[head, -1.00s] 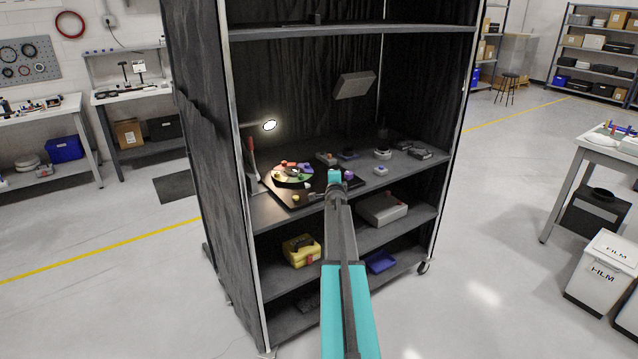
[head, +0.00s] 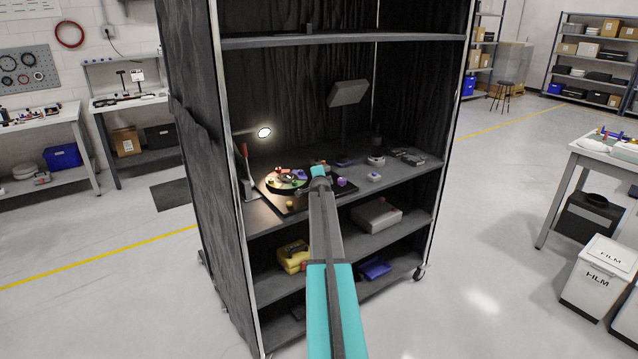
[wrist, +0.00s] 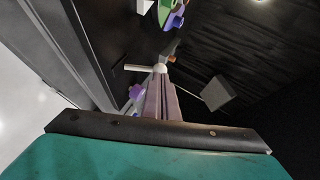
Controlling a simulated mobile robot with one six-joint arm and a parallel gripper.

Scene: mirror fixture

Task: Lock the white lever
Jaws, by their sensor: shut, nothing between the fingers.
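The white lever (wrist: 138,67) shows in the wrist view as a short pale rod running left from a round white hub (wrist: 160,68). My gripper (wrist: 161,76) is shut and empty. Its fingertips appear right at the hub, overlapping its lower edge in the picture; I cannot tell whether they touch. In the head view my gripper (head: 319,174) reaches over the dark board on the middle shelf. My own arm covers part of the board there, and I cannot make out the lever in that view.
A round disc with coloured pieces (head: 287,181) lies left of my gripper. A purple knob (head: 342,182) is close on its right. A red-handled upright (head: 246,170), a lamp (head: 264,132) and a grey panel (head: 348,93) stand around. The upper shelf (head: 345,41) hangs above.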

